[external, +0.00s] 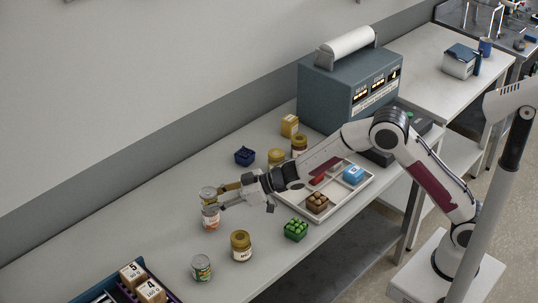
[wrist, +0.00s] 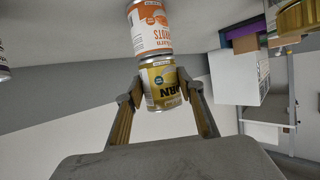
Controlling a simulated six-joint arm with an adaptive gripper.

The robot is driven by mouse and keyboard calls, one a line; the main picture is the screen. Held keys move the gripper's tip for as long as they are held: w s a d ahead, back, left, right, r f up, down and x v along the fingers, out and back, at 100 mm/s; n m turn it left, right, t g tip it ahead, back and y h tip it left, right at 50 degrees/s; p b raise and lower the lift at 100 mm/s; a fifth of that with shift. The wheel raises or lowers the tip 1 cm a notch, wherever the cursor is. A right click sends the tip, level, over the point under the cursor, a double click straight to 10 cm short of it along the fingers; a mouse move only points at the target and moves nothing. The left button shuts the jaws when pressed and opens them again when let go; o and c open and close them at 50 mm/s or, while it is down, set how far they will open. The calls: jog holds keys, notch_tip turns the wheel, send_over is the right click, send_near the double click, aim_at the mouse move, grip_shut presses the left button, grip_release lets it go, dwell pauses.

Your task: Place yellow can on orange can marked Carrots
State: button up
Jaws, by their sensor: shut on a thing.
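The yellow can (external: 207,192), labelled CORN, is held between the fingers of my gripper (external: 222,194). It sits directly above the orange can (external: 210,218), which stands upright on the table. In the wrist view, which is upside down, the yellow can (wrist: 162,86) is between the two fingertips of my gripper (wrist: 160,92). The orange can with its carrots label (wrist: 150,30) lines up end to end with it. Their rims appear to meet; I cannot tell whether there is a tiny gap.
A silver-topped can (external: 201,268) and a brown-yellow jar (external: 241,246) stand nearer the front. A dark crate (external: 108,288) is front left.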

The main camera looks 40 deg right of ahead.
jog(key=o, duration=1.2)
jog(key=shift+f, duration=0.15)
jog(key=shift+d+r, duration=0.1)
jog(key=shift+r, duration=0.1)
jog(key=shift+v, duration=5.9)
jog(key=shift+r, duration=0.1)
